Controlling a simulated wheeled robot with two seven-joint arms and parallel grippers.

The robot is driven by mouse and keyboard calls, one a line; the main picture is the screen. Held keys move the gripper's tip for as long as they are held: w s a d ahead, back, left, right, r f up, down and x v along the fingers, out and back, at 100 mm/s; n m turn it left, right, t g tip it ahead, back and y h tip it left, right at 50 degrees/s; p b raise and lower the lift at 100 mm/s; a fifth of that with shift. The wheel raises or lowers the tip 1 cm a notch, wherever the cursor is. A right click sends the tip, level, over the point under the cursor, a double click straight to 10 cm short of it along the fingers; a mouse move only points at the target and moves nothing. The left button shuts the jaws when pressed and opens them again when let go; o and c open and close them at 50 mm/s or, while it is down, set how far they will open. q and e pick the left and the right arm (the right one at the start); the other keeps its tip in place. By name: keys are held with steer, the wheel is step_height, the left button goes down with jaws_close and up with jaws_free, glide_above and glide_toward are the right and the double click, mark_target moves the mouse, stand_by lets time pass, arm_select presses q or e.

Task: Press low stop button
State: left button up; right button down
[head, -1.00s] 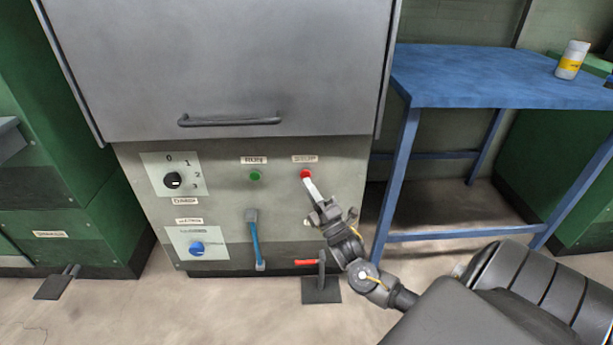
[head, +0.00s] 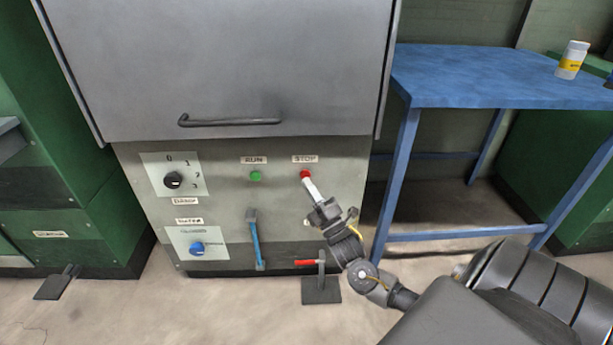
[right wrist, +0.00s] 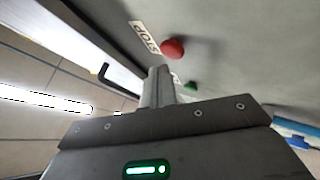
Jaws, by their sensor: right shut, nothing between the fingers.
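The red stop button (head: 305,175) is on the grey machine's front panel, just under a white STOP label (head: 305,159). In the right wrist view the red button (right wrist: 172,48) shows just beyond my fingertips. My right gripper (head: 309,186) is shut and empty, with its fingertips just below the button in the head view. In the right wrist view the shut fingers (right wrist: 160,75) point toward the panel. I cannot tell whether the tips touch the button. My left gripper is not in view.
A green button (head: 255,176) under a RUN label is to the left. A dial (head: 173,180), a blue knob (head: 197,248), a blue lever (head: 256,240) and a red-handled pedal (head: 320,285) are nearby. A blue table (head: 490,75) with a bottle (head: 572,60) stands at right.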

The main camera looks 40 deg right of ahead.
steer(key=shift+w+d, duration=0.2)
steer(key=shift+w, duration=0.15)
steer(key=shift+w+d, duration=0.4)
steer(key=shift+w, duration=0.05)
stand_by(0.8)
steer(key=shift+s+a, duration=0.1)
steer(key=shift+s, duration=0.05)
steer(key=shift+s+a+p, duration=0.5)
steer(key=shift+s+p, duration=0.15)
